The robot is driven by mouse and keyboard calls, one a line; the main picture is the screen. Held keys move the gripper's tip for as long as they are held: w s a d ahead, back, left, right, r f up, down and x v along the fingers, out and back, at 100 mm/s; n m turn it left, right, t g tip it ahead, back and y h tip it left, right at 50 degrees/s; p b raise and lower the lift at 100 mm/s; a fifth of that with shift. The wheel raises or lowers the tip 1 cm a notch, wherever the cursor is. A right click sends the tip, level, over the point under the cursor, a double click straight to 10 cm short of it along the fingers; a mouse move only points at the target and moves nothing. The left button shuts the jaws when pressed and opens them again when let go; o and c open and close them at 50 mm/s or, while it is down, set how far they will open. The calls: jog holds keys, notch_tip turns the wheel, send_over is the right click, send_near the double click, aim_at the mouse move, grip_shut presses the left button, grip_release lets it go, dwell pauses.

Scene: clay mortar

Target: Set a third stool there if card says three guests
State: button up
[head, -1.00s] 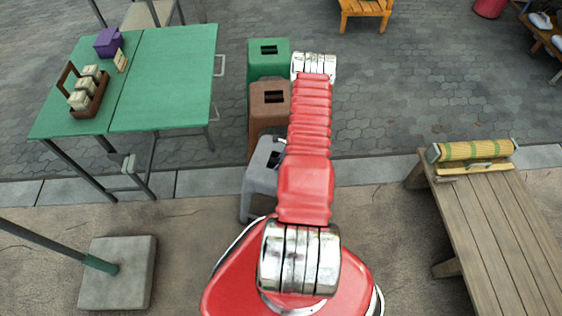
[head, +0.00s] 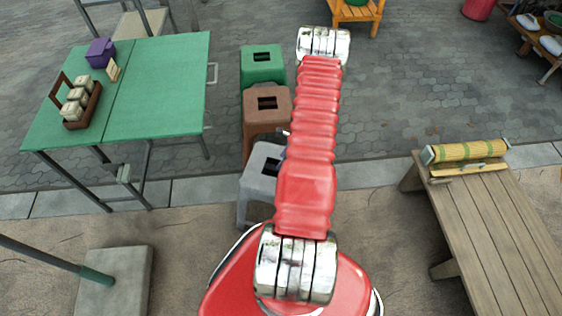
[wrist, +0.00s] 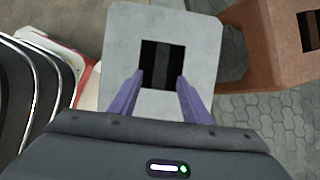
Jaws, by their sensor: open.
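Three square-topped stools stand in a row beside the green table (head: 160,85): a green stool (head: 262,55) farthest, a brown stool (head: 280,102) in the middle, a grey stool (head: 256,185) nearest. Each has a square hole in its seat. In the wrist view my gripper (wrist: 160,79) is open, its two purple fingers apart over the grey stool's seat (wrist: 198,35), one on each side of the hole. I cannot tell whether they touch the seat. In the head view my arm hides the gripper. A small cream card (head: 113,71) stands on the table; its writing is too small to read.
On the green table are a purple box (head: 100,52) and a brown wooden caddy (head: 84,108) with several jars. A slatted wooden bench (head: 490,220) with a rolled mat (head: 465,151) stands right. A concrete base with a pole (head: 115,280) is lower left. Paving right of the stools is clear.

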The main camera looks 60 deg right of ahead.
jog(key=shift+v, duration=0.85)
jog(key=shift+s, duration=0.15)
